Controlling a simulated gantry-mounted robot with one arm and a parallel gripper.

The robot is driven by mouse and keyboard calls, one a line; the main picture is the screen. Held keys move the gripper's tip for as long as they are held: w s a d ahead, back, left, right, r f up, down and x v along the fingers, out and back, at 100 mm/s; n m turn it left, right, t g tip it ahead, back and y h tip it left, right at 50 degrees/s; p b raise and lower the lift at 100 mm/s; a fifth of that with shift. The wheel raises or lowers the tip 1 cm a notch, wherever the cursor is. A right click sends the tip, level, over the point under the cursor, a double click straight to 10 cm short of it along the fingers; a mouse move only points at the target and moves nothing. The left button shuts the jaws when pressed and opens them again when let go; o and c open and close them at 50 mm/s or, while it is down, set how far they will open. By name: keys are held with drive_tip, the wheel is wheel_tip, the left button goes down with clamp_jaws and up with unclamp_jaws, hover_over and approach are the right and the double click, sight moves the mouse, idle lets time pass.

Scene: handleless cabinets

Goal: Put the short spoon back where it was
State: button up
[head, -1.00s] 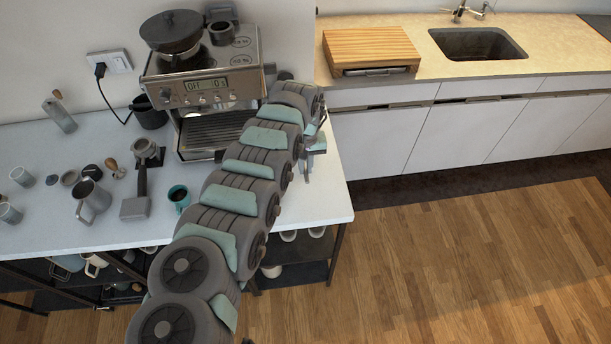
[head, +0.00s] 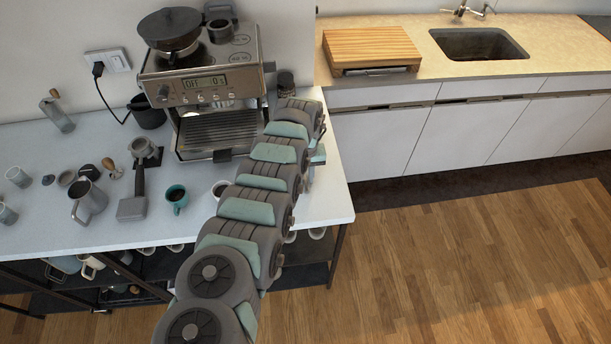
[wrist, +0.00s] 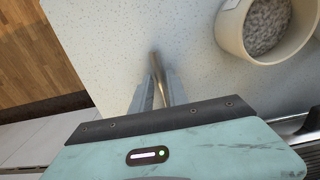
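A thin metal piece that looks like the short spoon (wrist: 155,63) shows between my gripper's fingertips in the wrist view. My gripper (wrist: 157,88) is closed in on it, above the pale speckled counter. Its lower part is hidden between the fingers, and its bowl cannot be made out. In the head view my gripper is mostly hidden by my arm near the right end of the counter, and the spoon cannot be seen.
A cup with grainy grey-white contents (wrist: 267,25) stands right of the fingers in the wrist view. The coffee machine (head: 205,85), a dark jar (head: 286,82), a teal cup (head: 176,198) and a portafilter (head: 134,206) stand on the white counter (head: 110,232). The counter's right edge is close.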

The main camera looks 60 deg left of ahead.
drive_tip(key=shift+o, duration=1.2)
drive_tip(key=shift+r, duration=0.1)
